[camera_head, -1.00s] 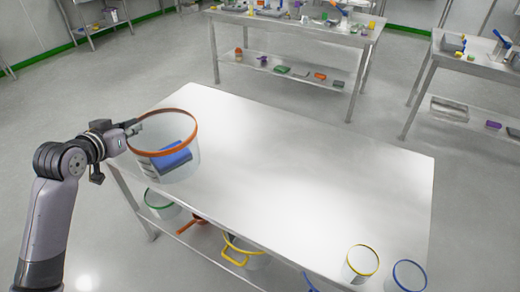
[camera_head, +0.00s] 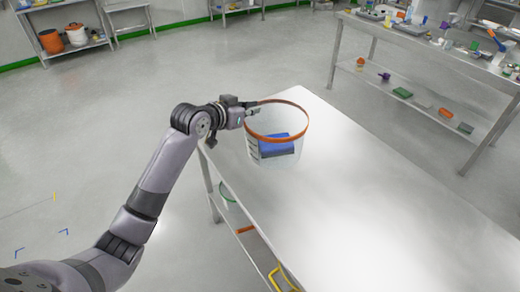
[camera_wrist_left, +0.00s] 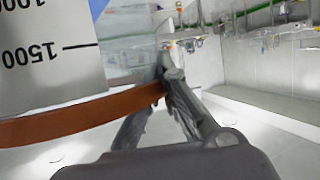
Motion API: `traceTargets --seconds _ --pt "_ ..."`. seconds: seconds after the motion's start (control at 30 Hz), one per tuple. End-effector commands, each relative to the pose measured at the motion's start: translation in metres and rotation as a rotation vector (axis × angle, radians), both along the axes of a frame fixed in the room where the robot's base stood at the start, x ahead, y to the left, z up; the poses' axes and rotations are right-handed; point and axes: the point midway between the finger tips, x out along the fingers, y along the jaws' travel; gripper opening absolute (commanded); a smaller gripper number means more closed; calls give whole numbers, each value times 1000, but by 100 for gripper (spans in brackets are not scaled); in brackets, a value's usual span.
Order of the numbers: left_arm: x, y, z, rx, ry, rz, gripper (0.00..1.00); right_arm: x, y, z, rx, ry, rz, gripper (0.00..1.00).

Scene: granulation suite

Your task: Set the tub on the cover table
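The tub (camera_head: 262,126) is a clear, graduated bucket with an orange rim and a blue object inside. It appears upright at the far left end of the bare steel table (camera_head: 345,200), overlapping its left edge in the head view. I cannot tell whether its base touches the tabletop. My left gripper (camera_head: 252,108) is shut on the tub's rim from the left. In the left wrist view, the orange rim runs between the gripper fingers (camera_wrist_left: 155,92), beside the tub wall (camera_wrist_left: 55,65) marked 1500. My right gripper is not in view.
The tabletop right of and nearer than the tub is clear. Green-rimmed and yellow-handled items (camera_head: 283,276) sit on its lower shelf. Another table (camera_head: 425,45) with many small items stands at the upper right. An orange bucket (camera_head: 51,41) and a white one stand on a rack at upper left.

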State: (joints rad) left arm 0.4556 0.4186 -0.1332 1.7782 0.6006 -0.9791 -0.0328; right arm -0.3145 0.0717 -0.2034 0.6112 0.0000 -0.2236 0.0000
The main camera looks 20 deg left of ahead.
Motion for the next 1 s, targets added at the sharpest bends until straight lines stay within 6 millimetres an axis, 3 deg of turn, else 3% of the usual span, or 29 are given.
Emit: traceTargets --seconds 0.1,0.3,0.8,1.0 --pt "-1 0 -35 -2 5 1 0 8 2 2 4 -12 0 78" --pt "-1 0 -83 -3 3 1 0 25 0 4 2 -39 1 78" --pt "0 0 -143 -1 -1 0 0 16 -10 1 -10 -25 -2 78" --pt "0 0 -148 -1 -2 0 0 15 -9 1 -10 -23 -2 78"
